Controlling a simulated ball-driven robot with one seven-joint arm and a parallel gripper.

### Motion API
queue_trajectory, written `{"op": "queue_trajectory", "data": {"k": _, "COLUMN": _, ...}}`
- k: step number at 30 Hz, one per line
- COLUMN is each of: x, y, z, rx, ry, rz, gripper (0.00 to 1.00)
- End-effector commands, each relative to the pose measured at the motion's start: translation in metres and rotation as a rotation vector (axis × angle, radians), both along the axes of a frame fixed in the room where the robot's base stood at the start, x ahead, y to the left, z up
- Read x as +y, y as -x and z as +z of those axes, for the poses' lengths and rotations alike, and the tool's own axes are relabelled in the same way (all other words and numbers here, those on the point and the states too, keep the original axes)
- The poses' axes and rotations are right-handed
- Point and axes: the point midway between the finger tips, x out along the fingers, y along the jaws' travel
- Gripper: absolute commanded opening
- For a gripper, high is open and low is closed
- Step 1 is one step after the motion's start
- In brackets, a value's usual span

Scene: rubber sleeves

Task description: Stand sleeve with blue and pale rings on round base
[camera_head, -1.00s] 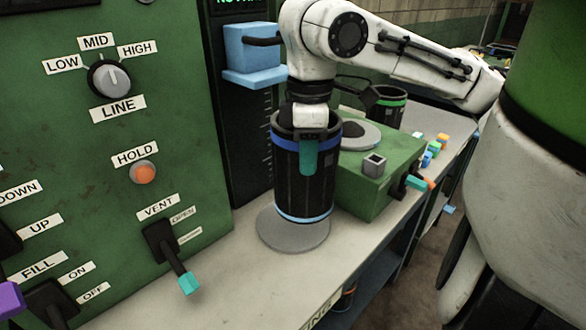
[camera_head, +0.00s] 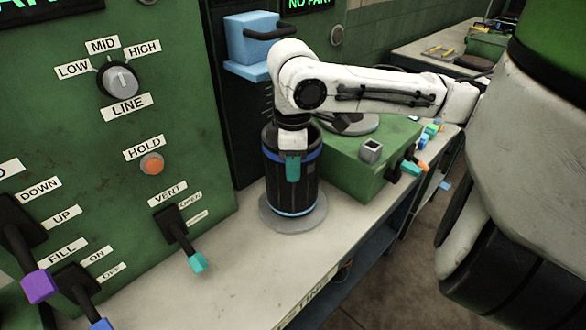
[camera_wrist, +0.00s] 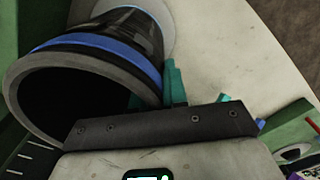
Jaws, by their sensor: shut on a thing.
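The black sleeve (camera_head: 309,180) has a blue ring near its top and a pale ring near its bottom. It is upright over the round grey base (camera_head: 320,216), roughly centred. Its lower edge appears to meet the base, though I cannot tell whether it fully rests there. My gripper (camera_head: 292,160) is shut on the sleeve's upper wall, with a teal finger outside. In the wrist view, the sleeve's open rim (camera_wrist: 90,62) is at left, and my teal fingers (camera_wrist: 155,93) straddle its wall. Part of the base (camera_wrist: 158,12) shows beyond the sleeve.
A green panel (camera_head: 60,130) with levers stands left. A blue block (camera_head: 255,40) is behind. The pale bench top (camera_head: 235,265) is clear in front.

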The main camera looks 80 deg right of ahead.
Motion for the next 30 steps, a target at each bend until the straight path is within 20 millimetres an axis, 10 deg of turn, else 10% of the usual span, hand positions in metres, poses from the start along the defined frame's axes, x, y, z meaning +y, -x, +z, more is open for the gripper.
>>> {"op": "queue_trajectory", "data": {"k": 17, "x": -0.001, "y": 0.0, "z": -0.016, "rx": -0.003, "ry": 0.003, "rz": -0.001, "gripper": 0.0}}
{"op": "queue_trajectory", "data": {"k": 18, "x": 0.0, "y": 0.0, "z": -0.015, "rx": -0.001, "ry": 0.001, "rz": -0.001, "gripper": 0.17}}
{"op": "queue_trajectory", "data": {"k": 24, "x": 0.0, "y": 0.0, "z": -0.015, "rx": -0.001, "ry": 0.001, "rz": -0.001, "gripper": 0.36}}
{"op": "queue_trajectory", "data": {"k": 30, "x": 0.0, "y": 0.0, "z": -0.015, "rx": -0.001, "ry": 0.002, "rz": -0.001, "gripper": 0.39}}
